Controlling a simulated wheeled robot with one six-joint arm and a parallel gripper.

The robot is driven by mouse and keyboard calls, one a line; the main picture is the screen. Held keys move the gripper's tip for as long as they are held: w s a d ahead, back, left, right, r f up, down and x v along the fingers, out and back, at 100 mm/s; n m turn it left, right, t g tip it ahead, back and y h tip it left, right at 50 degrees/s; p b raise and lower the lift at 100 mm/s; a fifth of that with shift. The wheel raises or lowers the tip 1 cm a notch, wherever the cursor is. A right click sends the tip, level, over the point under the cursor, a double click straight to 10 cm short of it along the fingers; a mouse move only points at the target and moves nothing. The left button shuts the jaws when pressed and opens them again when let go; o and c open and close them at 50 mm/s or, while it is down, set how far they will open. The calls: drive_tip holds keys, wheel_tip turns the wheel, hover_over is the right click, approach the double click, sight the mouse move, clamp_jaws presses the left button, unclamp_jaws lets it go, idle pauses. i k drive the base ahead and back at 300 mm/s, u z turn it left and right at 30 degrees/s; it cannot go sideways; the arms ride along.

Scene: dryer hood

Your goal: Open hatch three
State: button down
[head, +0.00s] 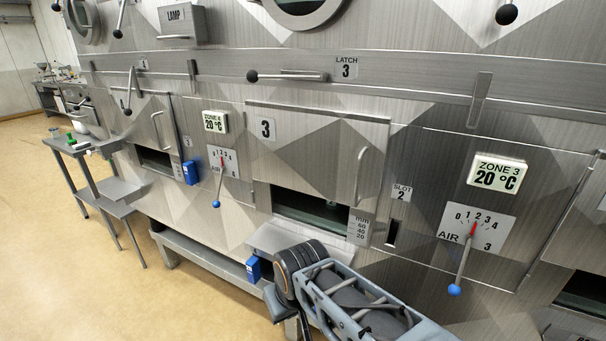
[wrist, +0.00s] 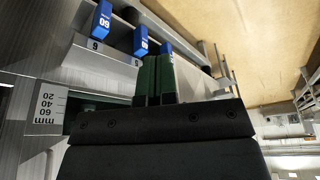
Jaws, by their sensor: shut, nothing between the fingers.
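Hatch three (head: 320,155) is a brushed-steel panel with a "3" label and a vertical bar handle (head: 360,174) at its right side. A dark gap (head: 310,210) shows under its lower edge, beside a mm scale (head: 358,228). The scale also shows in the wrist view (wrist: 48,100). The latch 3 lever (head: 290,76) lies level above the hatch, its black knob to the left. My gripper (wrist: 156,62) has green fingers, closed together and empty, near the steel ledge under the hatch. In the head view my own arm hides the gripper.
A steel ledge (head: 285,240) juts out below the hatch. Blue blocks (wrist: 140,40) line the front, one (head: 253,268) below the ledge. Air levers with blue knobs (head: 454,290) hang on both sides. A side table (head: 75,150) stands far left; open floor lies front left.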

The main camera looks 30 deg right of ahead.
sight(335, 155)
drive_tip(key=z, duration=0.05)
drive_tip(key=k, duration=1.1)
drive_tip(key=u, duration=0.85)
drive_tip(key=i, duration=1)
drive_tip(key=z, duration=0.75)
